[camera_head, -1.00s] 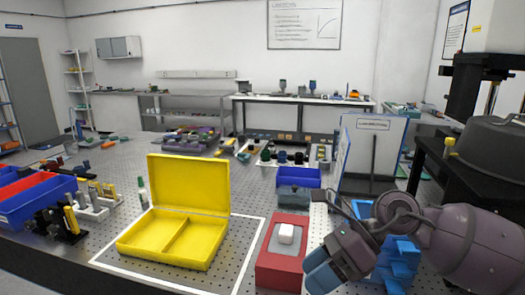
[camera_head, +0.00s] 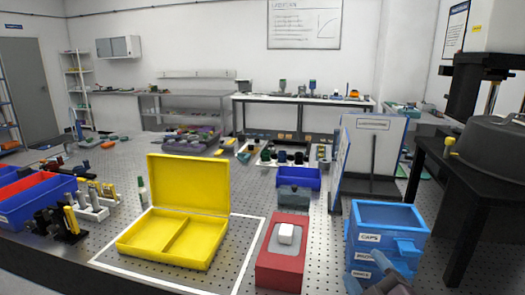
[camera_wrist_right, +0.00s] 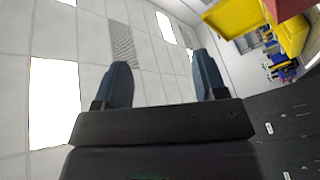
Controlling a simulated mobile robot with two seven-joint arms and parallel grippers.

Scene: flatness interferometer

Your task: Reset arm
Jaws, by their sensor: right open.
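My right gripper shows in the right wrist view (camera_wrist_right: 163,80) with its two blue-grey fingers apart and nothing between them. That view looks mostly at the ceiling, with the work surface at its right edge. In the head view only a small part of my right arm or gripper (camera_head: 392,284) shows at the bottom right edge, in front of the blue drawer unit (camera_head: 410,247). My left gripper is not in view.
An open yellow case (camera_head: 172,252) stands inside a white outline on the perforated table. A red block (camera_head: 281,270) with a white piece (camera_head: 286,233) on top is right of it. A blue bin (camera_head: 293,178) stands behind. A black stand (camera_head: 480,170) is at the right.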

